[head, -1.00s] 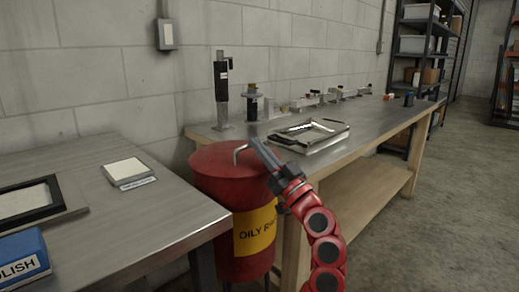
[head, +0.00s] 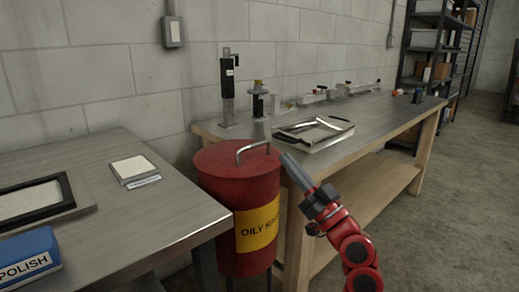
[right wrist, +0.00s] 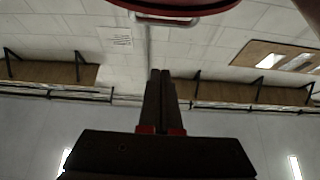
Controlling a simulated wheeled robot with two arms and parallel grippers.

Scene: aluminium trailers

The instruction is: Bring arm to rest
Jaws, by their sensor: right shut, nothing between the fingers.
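My right gripper (head: 294,167) is shut and empty. Its fingers point up and to the left, in front of the wooden bench leg and just right of the red oily-rag can (head: 232,179). The red arm comes in from the lower right. In the right wrist view the two dark fingers (right wrist: 160,75) lie together with nothing between them. My left gripper is not in view.
The can, with its lid (head: 236,157) and metal handle, stands between the left metal table (head: 150,205) and the long workbench (head: 370,121). A metal tray (head: 313,133) lies on the bench. Open floor (head: 440,220) is at the right.

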